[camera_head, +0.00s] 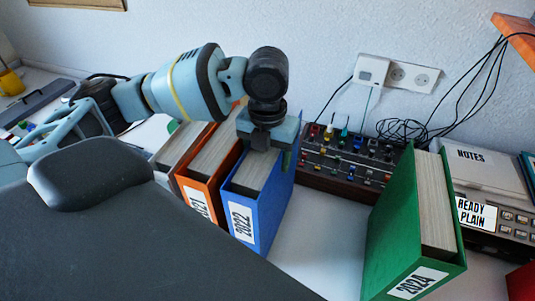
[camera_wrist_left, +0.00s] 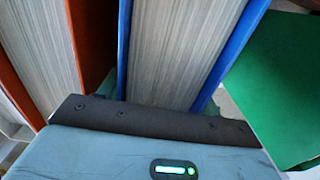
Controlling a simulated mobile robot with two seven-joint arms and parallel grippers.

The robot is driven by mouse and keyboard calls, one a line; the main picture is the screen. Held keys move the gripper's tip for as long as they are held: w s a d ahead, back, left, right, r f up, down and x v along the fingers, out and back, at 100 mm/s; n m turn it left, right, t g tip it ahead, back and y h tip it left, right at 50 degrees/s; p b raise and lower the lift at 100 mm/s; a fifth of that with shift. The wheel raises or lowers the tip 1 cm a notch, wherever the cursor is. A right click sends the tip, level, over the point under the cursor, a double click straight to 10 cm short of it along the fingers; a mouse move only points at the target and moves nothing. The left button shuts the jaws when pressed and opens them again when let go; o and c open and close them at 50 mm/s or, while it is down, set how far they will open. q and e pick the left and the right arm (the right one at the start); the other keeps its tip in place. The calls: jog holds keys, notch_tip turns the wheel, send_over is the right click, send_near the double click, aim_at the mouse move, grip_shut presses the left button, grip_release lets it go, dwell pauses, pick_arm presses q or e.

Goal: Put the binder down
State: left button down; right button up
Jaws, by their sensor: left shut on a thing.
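The blue binder (camera_head: 276,208) labelled 2022 stands upright on the white surface, its label facing me. My left gripper (camera_head: 268,148) comes down from above and is shut on the top of this binder. In the left wrist view the blue binder's page block and covers (camera_wrist_left: 236,45) run right up to the gripper's dark edge. Its lower edge appears to be at the surface, but I cannot tell whether it bears its weight there. My right gripper is not in view.
The orange binder (camera_head: 198,203) labelled 2021 stands close on the left, with another binder beyond it. The green binder (camera_head: 390,225) labelled 2024 stands to the right, beyond a clear white gap (camera_head: 325,235). A device with coloured knobs (camera_head: 350,165) lies behind, near cables and a wall socket (camera_head: 410,76).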

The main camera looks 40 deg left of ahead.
pick_arm(q)
jog(key=c, duration=0.6)
grip_release()
notch_tip(320, 180, up, 12)
jog(key=shift+r+p, duration=0.1)
jog(key=shift+p, duration=0.4)
